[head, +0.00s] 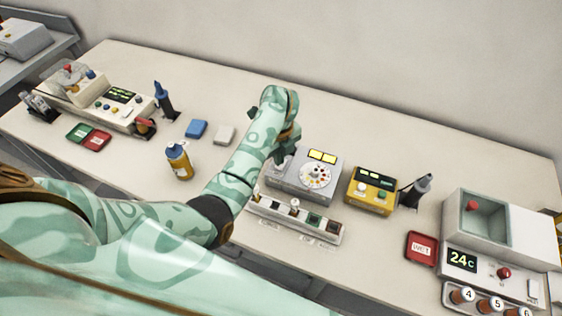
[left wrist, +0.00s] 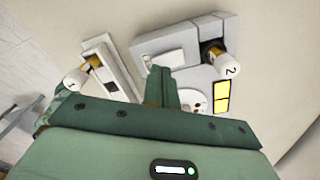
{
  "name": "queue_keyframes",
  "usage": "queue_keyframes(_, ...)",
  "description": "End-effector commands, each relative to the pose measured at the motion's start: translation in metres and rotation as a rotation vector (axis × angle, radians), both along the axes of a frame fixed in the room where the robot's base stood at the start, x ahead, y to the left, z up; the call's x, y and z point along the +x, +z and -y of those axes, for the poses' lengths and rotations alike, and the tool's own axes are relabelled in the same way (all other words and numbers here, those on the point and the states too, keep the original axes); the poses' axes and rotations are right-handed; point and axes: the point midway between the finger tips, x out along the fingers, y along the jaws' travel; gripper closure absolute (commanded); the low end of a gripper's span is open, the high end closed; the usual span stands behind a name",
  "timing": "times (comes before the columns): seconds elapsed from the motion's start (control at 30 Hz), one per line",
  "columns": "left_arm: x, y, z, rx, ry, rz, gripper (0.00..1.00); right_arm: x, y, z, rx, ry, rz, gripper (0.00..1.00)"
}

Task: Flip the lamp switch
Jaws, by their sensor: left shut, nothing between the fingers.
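A grey box (head: 295,188) with two lit yellow windows (head: 322,156) and a round white dial (head: 316,177) stands mid-table. In the left wrist view, a white rocker (left wrist: 162,60) sits on its grey face, left of a white knob marked 2 (left wrist: 226,66). The rocker looks like the lamp switch. My left gripper (head: 283,160) is shut and empty over the left side of the box. In the wrist view its fingertips (left wrist: 158,74) are close by the rocker; I cannot tell whether they touch. The gripper and arm hide the rocker in the head view. My right gripper is not in view.
A low strip with several fittings (head: 318,227) lies in front of the box.

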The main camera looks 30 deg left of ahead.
Motion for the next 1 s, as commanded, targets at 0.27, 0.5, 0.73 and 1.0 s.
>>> queue_keyframes(0.27, 0.0, 0.0, 0.0, 0.0, 0.0, 0.0, 1.0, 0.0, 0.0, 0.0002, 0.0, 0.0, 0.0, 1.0)
queue_keyframes(0.5, 0.0, -0.0003, 0.0, 0.0, 0.0, 0.0, 1.0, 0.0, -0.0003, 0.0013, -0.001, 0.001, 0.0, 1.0)
queue_keyframes(0.73, 0.0, -0.0034, 0.0001, 0.0, 0.0, 0.0, 1.0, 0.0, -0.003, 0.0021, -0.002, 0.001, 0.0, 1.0)
queue_keyframes(1.0, 0.0, -0.0075, 0.0001, -0.001, 0.0, 0.0, 1.0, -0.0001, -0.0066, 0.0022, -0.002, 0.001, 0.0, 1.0)
